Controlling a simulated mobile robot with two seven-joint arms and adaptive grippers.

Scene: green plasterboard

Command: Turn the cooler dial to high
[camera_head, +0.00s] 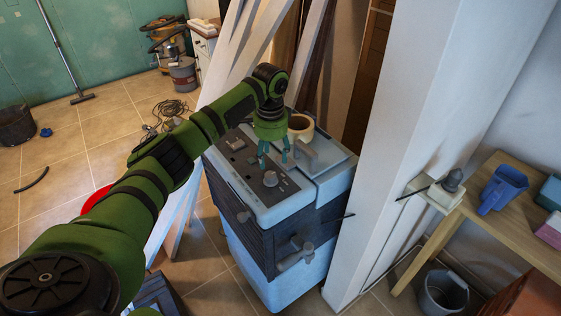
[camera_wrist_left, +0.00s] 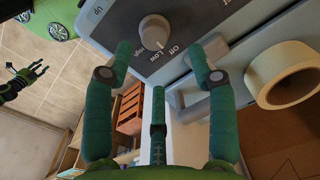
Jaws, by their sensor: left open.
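The cooler (camera_head: 293,208) is a pale and dark-blue box with a control panel on top. Its grey round dial (camera_head: 270,179) sits near the panel's front edge. In the wrist view the dial (camera_wrist_left: 154,32) shows beside the printed words Off and Low, with another label partly readable. My left gripper (camera_head: 274,164) is open just above the panel, fingers pointing down. In the wrist view the left gripper's fingers (camera_wrist_left: 160,58) are spread to either side of the dial's lower edge, with no clear grasp. A dark hand-like shape at the wrist view's left edge may be my right gripper (camera_wrist_left: 28,80).
A beige tape roll (camera_head: 301,124) stands on the cooler top behind the gripper. White boards lean behind it, and a white post (camera_head: 400,130) rises close on the right. A wooden table (camera_head: 490,212) holds a blue jug (camera_head: 503,190). A grey bucket (camera_head: 442,293) stands below.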

